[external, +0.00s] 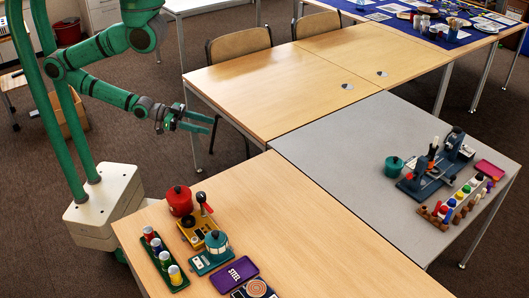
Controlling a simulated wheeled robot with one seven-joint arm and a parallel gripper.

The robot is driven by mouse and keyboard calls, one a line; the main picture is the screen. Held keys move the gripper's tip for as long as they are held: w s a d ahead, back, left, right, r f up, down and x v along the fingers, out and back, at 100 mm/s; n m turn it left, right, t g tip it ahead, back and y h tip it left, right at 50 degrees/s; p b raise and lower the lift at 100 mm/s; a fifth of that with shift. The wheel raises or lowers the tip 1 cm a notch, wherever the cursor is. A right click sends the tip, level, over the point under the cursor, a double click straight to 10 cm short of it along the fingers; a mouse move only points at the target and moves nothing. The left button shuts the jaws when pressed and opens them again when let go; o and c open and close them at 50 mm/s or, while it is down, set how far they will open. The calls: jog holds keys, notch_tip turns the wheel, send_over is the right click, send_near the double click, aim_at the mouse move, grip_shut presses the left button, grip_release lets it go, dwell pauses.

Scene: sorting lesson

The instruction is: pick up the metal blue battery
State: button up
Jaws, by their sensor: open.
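A dark green tray (181,286) on the near wooden table holds several upright cylinders with light tops, which look like batteries. They are small, and I cannot tell for sure which of them is the metal blue battery. My gripper (210,125) is open and empty. It is in the air above the gap left of the tables, well behind the tray and touching nothing.
Near the tray are a red pot (180,201), a yellow device (196,226) with a lever, a teal pot (217,242) and a purple tray (234,275). The grey table (330,150) holds a blue vise-like tool and a wooden rack (432,218) of coloured pieces. Two chairs stand behind.

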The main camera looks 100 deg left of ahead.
jog(key=m+g+h, duration=0.9)
jog(key=m+h, duration=0.3)
jog(key=h, duration=0.1)
send_near(155, 239)
jog(key=s+a, duration=0.2)
jog(key=s, duration=0.1)
jog(key=shift+a, duration=0.3)
jog(key=d, duration=0.1)
jog(key=w+d, duration=0.1)
jog(key=d+y, duration=0.1)
jog(key=shift+w+d+r, duration=0.1)
jog(key=shift+w, duration=0.2)
jog(key=shift+n+t+y, duration=0.4)
jog(key=shift+y, duration=0.3)
jog(key=x, duration=0.7)
jog(key=r+x, duration=0.1)
jog(key=x, duration=0.3)
jog(key=shift+w+d, duration=0.3)
jog(key=shift+d, duration=0.1)
